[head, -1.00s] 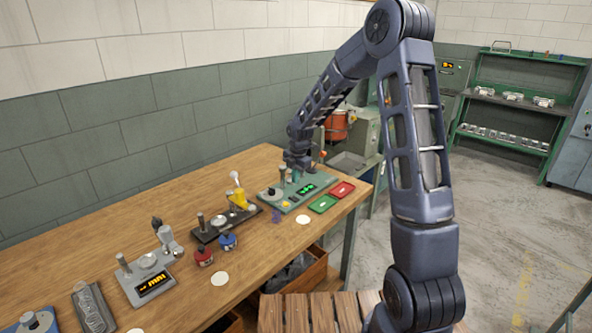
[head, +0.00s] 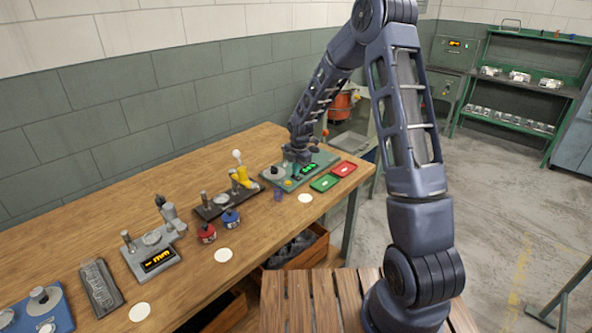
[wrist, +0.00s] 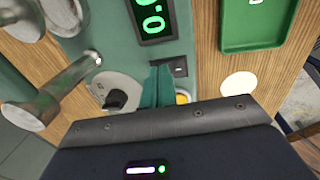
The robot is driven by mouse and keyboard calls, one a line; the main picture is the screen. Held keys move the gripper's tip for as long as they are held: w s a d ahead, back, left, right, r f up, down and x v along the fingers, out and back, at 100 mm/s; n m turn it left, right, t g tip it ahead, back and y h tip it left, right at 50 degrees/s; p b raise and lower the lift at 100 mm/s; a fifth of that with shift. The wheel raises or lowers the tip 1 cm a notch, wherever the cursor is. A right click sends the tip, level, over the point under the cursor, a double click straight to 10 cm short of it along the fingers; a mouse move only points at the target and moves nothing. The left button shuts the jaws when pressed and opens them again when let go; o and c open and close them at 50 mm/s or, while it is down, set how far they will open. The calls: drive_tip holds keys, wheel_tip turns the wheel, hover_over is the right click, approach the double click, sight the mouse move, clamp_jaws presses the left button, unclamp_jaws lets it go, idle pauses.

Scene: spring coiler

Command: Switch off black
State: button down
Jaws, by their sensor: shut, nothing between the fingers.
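The black machine (head: 214,207) stands mid-bench in the head view. It has a black base, grey posts, a yellow part (head: 243,178) and a white-balled lever (head: 237,155). My gripper (wrist: 158,84) is not at it; it is shut and empty, pointing down over the green machine (head: 309,175) to its right. In the wrist view its teal fingertips are between a black knob (wrist: 118,99) and a yellow button (wrist: 183,98), just below a small dark switch (wrist: 180,66). I cannot tell whether they touch anything. A lit green display (wrist: 153,18) is beyond. The fingertips are hard to make out in the head view.
A grey machine (head: 152,258) with an orange display stands left of the black one, a blue machine (head: 38,306) farther left. Red (head: 207,233) and blue (head: 231,219) small items stand before the black machine. Green (head: 325,182) and red trays (head: 345,169) lie right.

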drive_tip(key=shift+d+f, duration=0.15)
drive_tip(key=shift+s+d, duration=0.1)
drive_tip(key=shift+s, duration=0.05)
drive_tip(key=shift+s+d, duration=0.35)
drive_tip(key=shift+r, duration=0.25)
wheel_tip(320, 180, up, 14)
drive_tip(key=s+d, duration=0.1)
drive_tip(key=shift+f, duration=0.15)
idle(0.6)
drive_tip(key=shift+s+d, duration=0.1)
